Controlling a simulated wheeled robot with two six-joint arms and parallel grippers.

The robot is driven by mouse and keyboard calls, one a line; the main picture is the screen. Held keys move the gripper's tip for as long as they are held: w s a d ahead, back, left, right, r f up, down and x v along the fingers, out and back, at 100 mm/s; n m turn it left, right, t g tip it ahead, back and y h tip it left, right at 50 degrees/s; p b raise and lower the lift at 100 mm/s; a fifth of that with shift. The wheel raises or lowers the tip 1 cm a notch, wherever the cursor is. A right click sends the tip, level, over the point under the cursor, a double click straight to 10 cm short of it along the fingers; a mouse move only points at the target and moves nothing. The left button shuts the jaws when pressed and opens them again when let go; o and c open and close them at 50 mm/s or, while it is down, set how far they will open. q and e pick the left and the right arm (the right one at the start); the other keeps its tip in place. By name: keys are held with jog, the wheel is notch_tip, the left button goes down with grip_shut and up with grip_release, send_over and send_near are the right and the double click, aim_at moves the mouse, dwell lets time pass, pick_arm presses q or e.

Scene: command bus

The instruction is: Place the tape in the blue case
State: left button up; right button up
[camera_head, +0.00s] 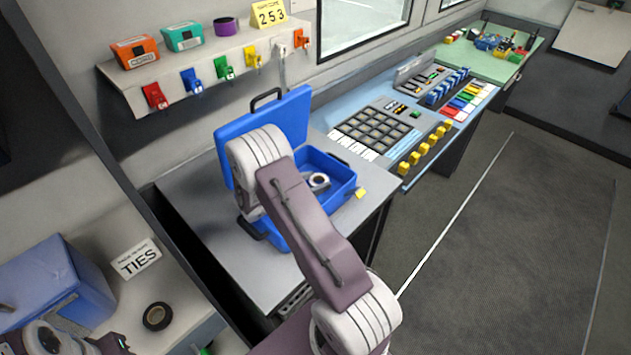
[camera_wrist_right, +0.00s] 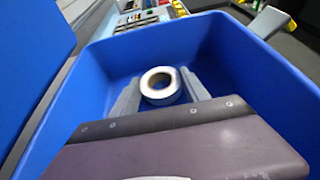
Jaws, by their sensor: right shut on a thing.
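The white roll of tape (camera_wrist_right: 147,80) is inside the open blue case (camera_wrist_right: 250,62), between the two grey fingers of my right gripper (camera_wrist_right: 160,92), which is shut on it. I cannot tell whether the roll touches the case floor. In the head view the tape (camera_head: 319,180) shows within the walls of the case (camera_head: 341,172), whose lid stands raised at the back. My right arm hides the near part of the case and most of the gripper. My left arm enters at the bottom left corner; its gripper (camera_head: 112,344) shows only partly and its jaws are unclear.
The case stands on a grey counter (camera_head: 195,205), beside a control console (camera_head: 380,130). A shelf (camera_head: 190,65) behind holds small boxes and a purple roll (camera_head: 226,26). A black roll (camera_head: 157,316) and a TIES sign (camera_head: 136,258) are at the lower left.

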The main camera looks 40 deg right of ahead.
jog(key=shift+s+f+b, duration=0.3)
jog(key=shift+f+b, duration=0.3)
jog(key=shift+f, duration=0.05)
jog(key=o, duration=1.3)
jog(key=shift+a, duration=0.1)
jog(key=shift+w+a+r+p, duration=0.15)
jog(key=shift+a+r+p, duration=0.1)
jog(key=shift+r+p, duration=0.35)
jog(key=v, duration=0.7)
jog(key=shift+r+b, duration=0.2)
jog(key=shift+b, duration=0.1)
jog(key=shift+w+d, duration=0.1)
jog(key=shift+d, duration=0.05)
